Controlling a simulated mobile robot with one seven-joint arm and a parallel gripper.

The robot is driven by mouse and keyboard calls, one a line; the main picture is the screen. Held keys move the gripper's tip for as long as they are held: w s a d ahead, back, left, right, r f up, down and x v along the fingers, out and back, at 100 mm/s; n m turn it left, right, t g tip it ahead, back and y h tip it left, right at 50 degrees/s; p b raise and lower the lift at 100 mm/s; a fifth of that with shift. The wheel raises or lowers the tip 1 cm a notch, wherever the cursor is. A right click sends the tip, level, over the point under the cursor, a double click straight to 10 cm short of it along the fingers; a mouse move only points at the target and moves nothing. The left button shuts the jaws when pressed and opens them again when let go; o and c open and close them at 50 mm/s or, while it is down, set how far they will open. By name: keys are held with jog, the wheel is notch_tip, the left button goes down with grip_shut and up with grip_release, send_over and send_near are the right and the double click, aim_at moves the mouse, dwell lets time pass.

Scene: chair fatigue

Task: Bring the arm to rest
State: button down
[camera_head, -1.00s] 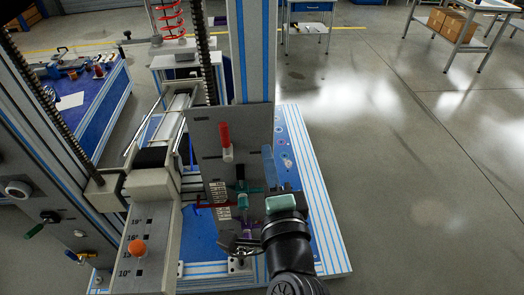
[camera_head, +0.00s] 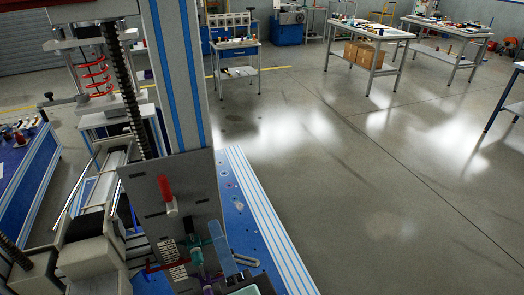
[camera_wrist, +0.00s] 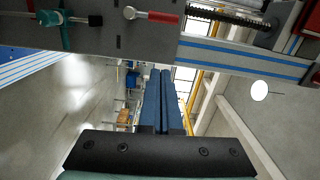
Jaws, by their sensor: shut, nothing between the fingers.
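My gripper (camera_head: 219,240) is at the bottom of the head view, in front of the grey upright panel (camera_head: 150,205) of the test machine. In the wrist view my gripper's two long blue fingers (camera_wrist: 159,95) lie side by side, shut, with nothing between them. The panel's red handle (camera_head: 166,187) is above and left of my gripper in the head view. A teal handle (camera_head: 196,257) is close by on the left; I cannot tell whether it touches. Most of my arm is out of the head view.
The machine's blue-striped column (camera_head: 178,75) rises behind the panel, and its blue base (camera_head: 238,200) spreads to the right. A red coil spring (camera_head: 97,75) is at the upper left. Open floor (camera_head: 370,200) lies to the right, with work tables (camera_head: 368,36) farther back.

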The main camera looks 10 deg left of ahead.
jog(key=w+d+r+n+t+h, duration=0.1)
jog(key=w+d+r+n+t, duration=0.2)
jog(key=r, duration=0.5)
jog(key=w+d+r+n+t+h, duration=0.2)
jog(key=r+n, duration=0.1)
jog(key=r, duration=0.5)
jog(key=s+d+r+n+t+h, duration=0.1)
jog(key=s+d+r+t+h, duration=0.1)
jog(key=r, duration=0.5)
jog(key=s+d+r+n+t+h, duration=0.1)
jog(key=s+d+r+t+h, duration=0.1)
jog(key=r, duration=0.5)
jog(key=s+d+r+n+t+h, duration=0.2)
jog(key=s+d+r+t+h, duration=0.1)
jog(key=r, duration=0.5)
jog(key=shift+d+t+h, duration=0.4)
jog(key=shift+d+t, duration=0.1)
jog(key=shift+d, duration=0.1)
